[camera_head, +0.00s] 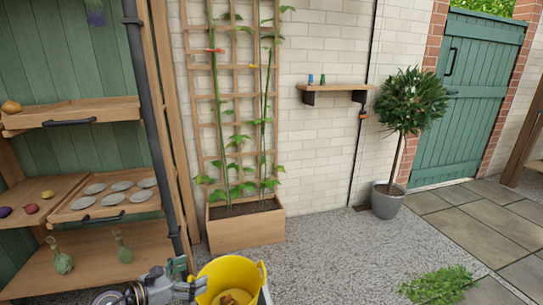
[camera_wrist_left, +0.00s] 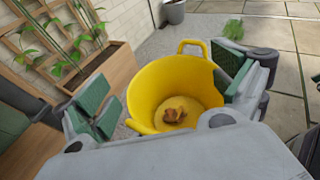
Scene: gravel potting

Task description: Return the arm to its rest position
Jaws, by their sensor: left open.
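My left gripper (camera_head: 183,278) comes in at the bottom of the head view, beside a yellow bucket (camera_head: 251,275). In the left wrist view my left gripper (camera_wrist_left: 165,98) has its two green-padded fingers spread wide, with nothing held between them. The yellow bucket (camera_wrist_left: 150,88) shows beyond and between the fingers. A small brown object (camera_wrist_left: 172,114) lies on the bucket's floor; it also shows in the head view (camera_head: 228,299). I cannot tell whether a finger touches the bucket. My right gripper is not in view.
Wooden shelves (camera_head: 100,238) at the left hold gourds, pale discs and small round items. A wooden planter (camera_head: 246,228) with a trellis stands behind the bucket. A potted tree (camera_head: 387,200) stands farther right. Gravel between is mostly open, with a green leafy clump (camera_head: 437,284) at lower right.

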